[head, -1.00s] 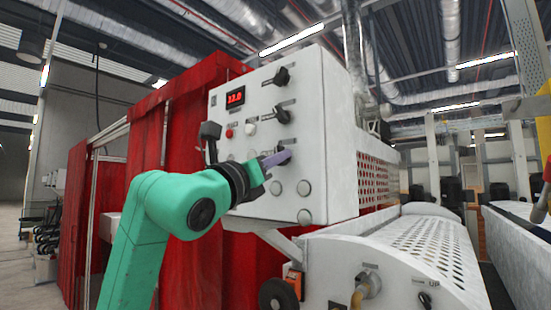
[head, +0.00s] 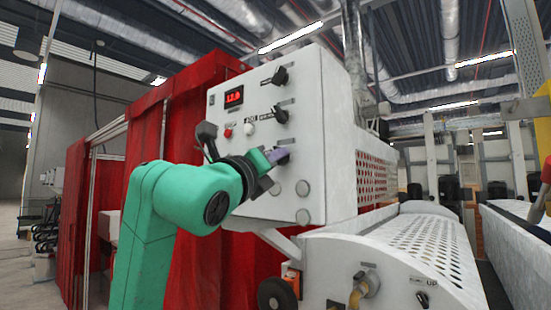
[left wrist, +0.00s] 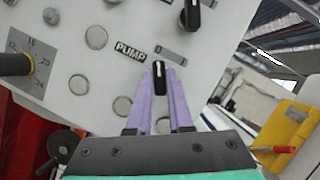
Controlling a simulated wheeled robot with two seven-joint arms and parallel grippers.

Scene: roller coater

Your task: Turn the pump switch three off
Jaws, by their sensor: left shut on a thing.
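The white control box (head: 300,200) carries three black rotary switches in a column on its right side. The top switch (head: 280,76) and the middle switch (head: 281,115) are free. My left gripper (head: 277,155) is at the lowest switch and covers most of it in the head view. In the left wrist view, its two purple fingers (left wrist: 160,100) are shut on this black switch (left wrist: 159,77), one on each side. My right gripper is not in view.
Round buttons (head: 303,188) sit just below and right of the gripper. A red curtain (head: 190,110) hangs behind my left arm.

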